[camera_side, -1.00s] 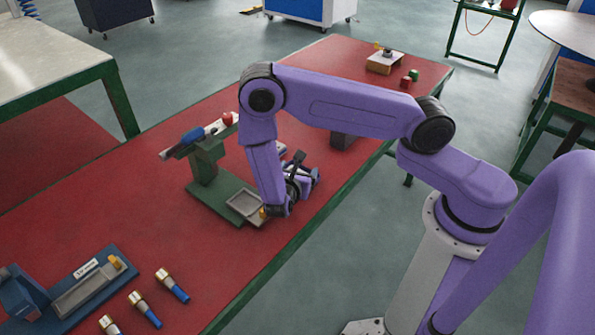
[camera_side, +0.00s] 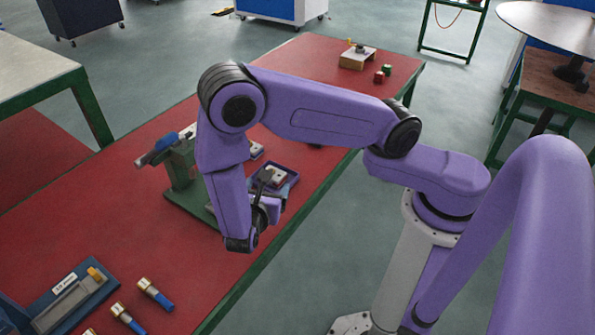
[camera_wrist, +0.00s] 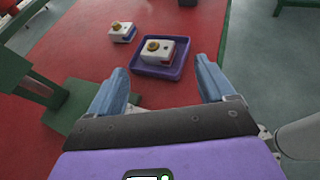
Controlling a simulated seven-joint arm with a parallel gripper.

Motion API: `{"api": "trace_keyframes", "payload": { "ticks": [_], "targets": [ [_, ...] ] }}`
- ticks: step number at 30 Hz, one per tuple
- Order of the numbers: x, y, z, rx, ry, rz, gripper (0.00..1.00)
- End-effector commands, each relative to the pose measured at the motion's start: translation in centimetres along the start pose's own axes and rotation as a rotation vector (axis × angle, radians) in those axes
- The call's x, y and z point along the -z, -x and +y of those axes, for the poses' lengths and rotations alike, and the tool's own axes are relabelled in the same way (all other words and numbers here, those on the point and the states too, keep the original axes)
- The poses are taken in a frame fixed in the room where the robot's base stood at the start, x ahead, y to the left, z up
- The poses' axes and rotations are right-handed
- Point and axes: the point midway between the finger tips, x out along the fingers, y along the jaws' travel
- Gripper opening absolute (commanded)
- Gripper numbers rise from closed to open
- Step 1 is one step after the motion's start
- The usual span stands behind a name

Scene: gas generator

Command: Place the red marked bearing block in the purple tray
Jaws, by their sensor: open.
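The purple tray (camera_wrist: 183,68) lies on the red table just beyond my fingertips in the wrist view. It also shows beside my gripper in the side view (camera_side: 294,178). A pale bearing block (camera_wrist: 160,50) with a brass-coloured top sits inside the tray. A second, similar block (camera_wrist: 122,32) stands on the table, beyond and left of the tray. It also shows in the side view (camera_side: 256,150). The marking colours are too small to tell for sure. My gripper (camera_wrist: 160,67) is open, its blue fingers wide apart with nothing between them, and it is clear of the block.
A green stand (camera_side: 181,165) rises left of the tray, close to my arm. A blue fixture (camera_side: 75,295) and several brass-and-blue cylinders (camera_side: 155,294) lie at the near left.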

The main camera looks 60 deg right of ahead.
Motion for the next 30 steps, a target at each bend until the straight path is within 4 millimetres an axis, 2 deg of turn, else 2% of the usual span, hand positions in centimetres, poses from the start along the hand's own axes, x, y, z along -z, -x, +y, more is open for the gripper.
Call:
{"api": "trace_keyframes", "payload": {
  "ticks": [5, 11, 18, 30],
  "targets": [
    [-1.2, 0.4, -0.3, 0.029, -0.053, 0.039, 0.83],
    [-4.8, 1.8, -2.4, 0.133, -0.222, 0.192, 0.83],
    [-8.7, 3.8, -6.5, 0.273, -0.421, 0.433, 0.83],
    [-13.6, 8.2, -14.8, 0.487, -0.678, 0.899, 0.83]
  ]
}}
